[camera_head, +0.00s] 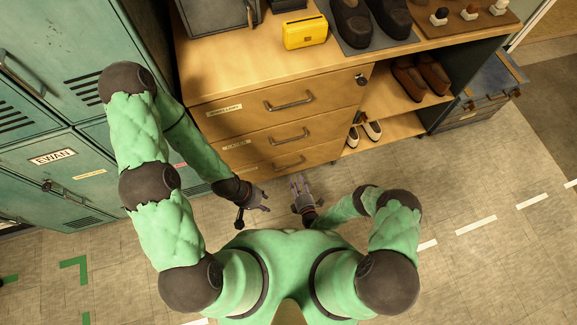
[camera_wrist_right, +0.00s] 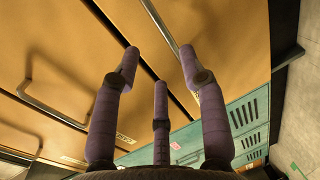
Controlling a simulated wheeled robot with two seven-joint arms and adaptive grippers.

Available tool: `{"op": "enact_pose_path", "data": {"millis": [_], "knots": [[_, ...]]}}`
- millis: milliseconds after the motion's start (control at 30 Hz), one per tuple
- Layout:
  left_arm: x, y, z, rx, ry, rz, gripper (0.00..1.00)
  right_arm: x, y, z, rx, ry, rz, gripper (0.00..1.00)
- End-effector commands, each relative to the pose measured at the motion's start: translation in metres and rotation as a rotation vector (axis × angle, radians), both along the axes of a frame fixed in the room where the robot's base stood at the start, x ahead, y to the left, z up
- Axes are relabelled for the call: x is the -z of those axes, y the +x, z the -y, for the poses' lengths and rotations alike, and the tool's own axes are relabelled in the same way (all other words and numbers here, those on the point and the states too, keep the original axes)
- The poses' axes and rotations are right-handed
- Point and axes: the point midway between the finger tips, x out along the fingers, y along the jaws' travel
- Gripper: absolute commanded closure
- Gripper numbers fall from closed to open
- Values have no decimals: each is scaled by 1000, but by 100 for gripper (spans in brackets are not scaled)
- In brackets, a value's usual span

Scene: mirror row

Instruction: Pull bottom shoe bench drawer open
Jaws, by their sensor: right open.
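The wooden shoe bench has a stack of three drawers. The bottom drawer (camera_head: 258,171) looks closed, and its grey bar handle (camera_head: 289,164) faces me. In the right wrist view that handle (camera_wrist_right: 158,24) runs near the fingertips. My right gripper (camera_head: 301,179) is open and empty just in front of the bottom drawer, pointing at it. In the right wrist view its fingers (camera_wrist_right: 158,62) are spread, with the handle between the upper two in the picture; contact cannot be told. My left gripper (camera_head: 256,214) is open and empty, lower and left of the right one.
The middle drawer (camera_head: 245,143) and top drawer (camera_head: 235,116) look closed, with protruding handles. Green lockers (camera_head: 50,110) stand close on the left. Open shelves with shoes (camera_head: 372,131) are to the right. Floor (camera_head: 480,190) is clear at right.

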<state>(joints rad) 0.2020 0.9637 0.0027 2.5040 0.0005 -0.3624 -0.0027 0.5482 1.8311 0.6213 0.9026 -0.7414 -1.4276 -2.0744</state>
Motion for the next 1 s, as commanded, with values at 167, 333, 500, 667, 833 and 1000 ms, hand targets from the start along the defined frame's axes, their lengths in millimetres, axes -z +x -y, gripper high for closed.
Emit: {"op": "enact_pose_path", "data": {"millis": [167,333,500,667,833,1000], "knots": [[12,0,0,0,0,0,60,8,27,-10,-4,0,2,57],[22,0,0,-1,0,1,60,14,54,-19,-4,0,2,57],[29,0,0,-1,0,1,60,18,74,-25,-2,1,0,57],[32,1,0,-1,0,1,60,19,84,-28,-1,2,-2,57],[32,1,0,-1,0,1,60,19,86,-28,1,2,-3,57],[32,1,0,-1,0,1,60,19,86,-28,1,2,-3,63]]}}
